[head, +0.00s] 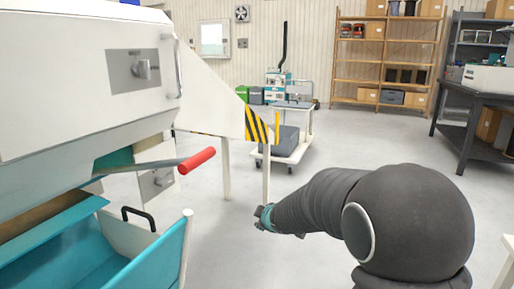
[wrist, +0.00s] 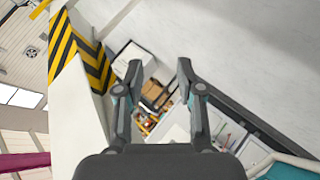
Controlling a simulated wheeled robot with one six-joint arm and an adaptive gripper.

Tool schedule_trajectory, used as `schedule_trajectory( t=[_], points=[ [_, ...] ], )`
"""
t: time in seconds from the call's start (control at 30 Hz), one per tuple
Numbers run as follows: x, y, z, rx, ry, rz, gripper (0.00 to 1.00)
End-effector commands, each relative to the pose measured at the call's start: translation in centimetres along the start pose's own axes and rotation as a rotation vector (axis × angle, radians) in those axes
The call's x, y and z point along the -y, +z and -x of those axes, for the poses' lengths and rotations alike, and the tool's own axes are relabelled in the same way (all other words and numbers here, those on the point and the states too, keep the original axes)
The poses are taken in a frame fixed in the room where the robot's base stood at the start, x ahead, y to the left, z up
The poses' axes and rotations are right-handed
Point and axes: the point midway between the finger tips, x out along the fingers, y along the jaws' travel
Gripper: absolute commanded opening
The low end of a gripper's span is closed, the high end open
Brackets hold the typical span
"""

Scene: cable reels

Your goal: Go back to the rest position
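My gripper (wrist: 158,75) is open in the wrist view, its two fingers apart with nothing between them. In the head view my dark arm reaches from the lower right toward the middle, and the gripper end (head: 264,217) shows small at its tip, partly hidden by the arm. It hangs in free space to the right of the large white machine (head: 60,75) and touches nothing that I can see.
A red-handled lever (head: 197,160) and a teal bin (head: 75,260) stick out from the machine at left. A white cart (head: 268,162) stands behind my gripper. Wooden shelves (head: 385,62) and a dark workbench (head: 468,110) stand further back. The middle floor is clear.

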Motion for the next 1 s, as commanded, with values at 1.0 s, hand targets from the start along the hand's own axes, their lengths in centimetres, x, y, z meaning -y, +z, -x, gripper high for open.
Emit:
schedule_trajectory(
  t=[1.0],
  points=[
    [13.1,12.2,37.5,0.588,-0.119,-1.115,0.38]
  ],
)
